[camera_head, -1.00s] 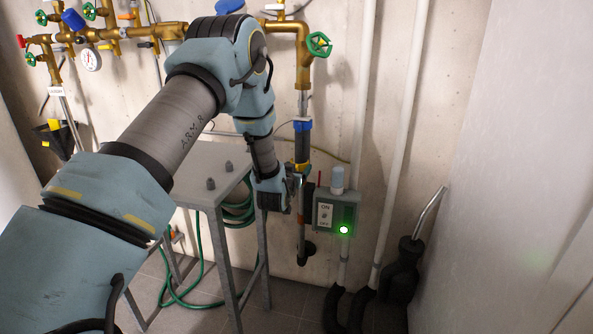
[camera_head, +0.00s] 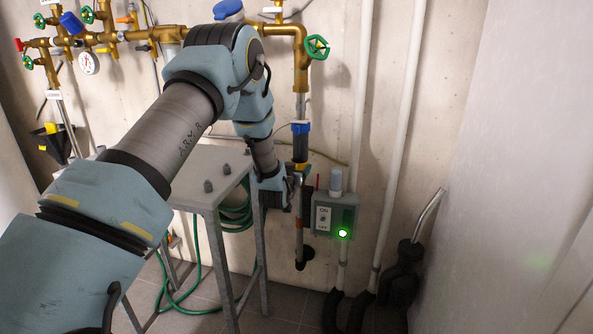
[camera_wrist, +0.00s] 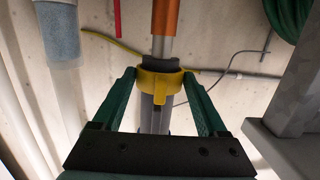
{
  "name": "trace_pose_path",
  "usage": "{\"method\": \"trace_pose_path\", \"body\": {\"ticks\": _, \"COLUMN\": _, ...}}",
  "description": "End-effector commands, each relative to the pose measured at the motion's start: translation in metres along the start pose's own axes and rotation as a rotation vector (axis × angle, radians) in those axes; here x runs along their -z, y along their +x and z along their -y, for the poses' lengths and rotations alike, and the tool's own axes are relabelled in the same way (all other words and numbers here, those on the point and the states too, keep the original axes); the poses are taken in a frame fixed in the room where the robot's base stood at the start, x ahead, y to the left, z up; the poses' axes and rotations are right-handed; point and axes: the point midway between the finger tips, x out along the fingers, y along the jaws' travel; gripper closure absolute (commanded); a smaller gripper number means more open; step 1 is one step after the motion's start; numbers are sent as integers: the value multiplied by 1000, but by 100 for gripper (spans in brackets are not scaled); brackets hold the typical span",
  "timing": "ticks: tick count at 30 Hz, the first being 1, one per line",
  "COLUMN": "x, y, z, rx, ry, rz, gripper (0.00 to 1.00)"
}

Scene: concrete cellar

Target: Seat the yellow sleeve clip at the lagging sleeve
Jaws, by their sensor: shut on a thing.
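The yellow sleeve clip (camera_wrist: 160,86) sits across the dark lagging sleeve (camera_wrist: 160,62) in the wrist view, close to the sleeve's end. A small tab stands out from its middle. My gripper (camera_wrist: 158,77) is shut on the clip, one green finger on each side. Whether the clip wraps fully around the sleeve is hidden. In the head view the dark sleeve (camera_head: 300,148) hangs upright on the pipe below a blue band (camera_head: 300,128). A bit of yellow shows at its lower end, beside my gripper (camera_head: 297,180).
A control box (camera_head: 335,215) with a green light stands just right of the pipe. A grey metal table (camera_head: 215,180) stands left, with a green hose (camera_head: 235,217) behind it. Brass pipework (camera_head: 150,34) runs along the concrete wall above.

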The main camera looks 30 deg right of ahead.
Motion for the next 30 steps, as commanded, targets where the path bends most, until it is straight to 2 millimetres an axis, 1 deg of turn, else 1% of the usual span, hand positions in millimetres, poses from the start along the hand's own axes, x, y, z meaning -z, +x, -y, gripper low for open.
{"method": "trace_pose_path", "body": {"ticks": 17, "x": 1, "y": 14, "z": 0, "rx": 0, "ry": 0, "rz": 0, "gripper": 91}}
{"method": "trace_pose_path", "body": {"ticks": 22, "x": 2, "y": 14, "z": 0, "rx": 0, "ry": 0, "rz": 1, "gripper": 91}}
{"method": "trace_pose_path", "body": {"ticks": 23, "x": 2, "y": 14, "z": 0, "rx": 0, "ry": 0, "rz": 1, "gripper": 22}}
{"method": "trace_pose_path", "body": {"ticks": 28, "x": 2, "y": 14, "z": 0, "rx": 0, "ry": 0, "rz": 1, "gripper": 3}}
{"method": "trace_pose_path", "body": {"ticks": 29, "x": 2, "y": 14, "z": 0, "rx": 0, "ry": 0, "rz": 1, "gripper": 0}}
{"method": "trace_pose_path", "body": {"ticks": 30, "x": 2, "y": 14, "z": 0, "rx": 0, "ry": 0, "rz": 1, "gripper": 0}}
